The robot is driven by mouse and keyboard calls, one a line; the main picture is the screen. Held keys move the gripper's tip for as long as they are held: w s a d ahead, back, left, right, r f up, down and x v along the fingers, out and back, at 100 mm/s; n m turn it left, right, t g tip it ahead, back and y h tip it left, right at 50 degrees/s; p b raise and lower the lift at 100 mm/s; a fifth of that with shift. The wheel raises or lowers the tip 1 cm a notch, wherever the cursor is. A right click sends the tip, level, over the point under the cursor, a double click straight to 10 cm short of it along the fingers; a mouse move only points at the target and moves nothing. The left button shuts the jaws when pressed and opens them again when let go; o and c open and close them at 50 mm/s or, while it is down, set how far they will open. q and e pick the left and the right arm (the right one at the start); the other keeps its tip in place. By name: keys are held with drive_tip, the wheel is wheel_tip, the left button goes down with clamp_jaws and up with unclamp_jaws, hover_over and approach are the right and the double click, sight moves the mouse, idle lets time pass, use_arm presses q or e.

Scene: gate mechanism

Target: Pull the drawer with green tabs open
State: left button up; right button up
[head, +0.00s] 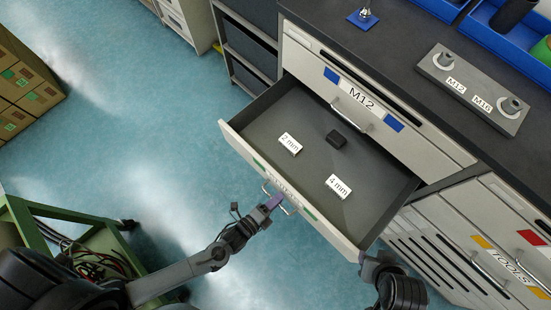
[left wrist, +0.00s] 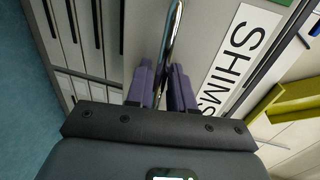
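The drawer with green tabs (head: 348,236) stands pulled far out of the cabinet, with its grey inside showing. Its front carries a label, partly hidden in the head view, that reads SHIMS in the left wrist view (left wrist: 228,65). My left gripper (head: 275,202) is at the metal handle of this drawer. In the left wrist view the handle bar (left wrist: 174,32) runs between the two purple fingers (left wrist: 167,88), which are close on either side of it. Of my right arm only a dark part shows at the lower right, and its fingers are not seen.
The drawer holds blocks marked 2 mm (head: 290,144) and 4 mm (head: 338,187) and a small black block (head: 336,139). The M12 drawer (head: 400,122) above is shut. A green cart (head: 62,240) stands at lower left. Blue floor (head: 170,150) is clear left of the drawer.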

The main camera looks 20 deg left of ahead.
use_arm(q)
drive_tip(key=shift+o, duration=0.7)
use_arm(e)
drive_tip(key=shift+r, duration=0.15)
drive_tip(key=shift+r+p, duration=0.85)
drive_tip(key=shift+p, duration=0.1)
use_arm(q)
drive_tip(key=v, duration=1)
drive_tip(key=shift+s, duration=0.35)
drive_tip(key=shift+r, duration=0.15)
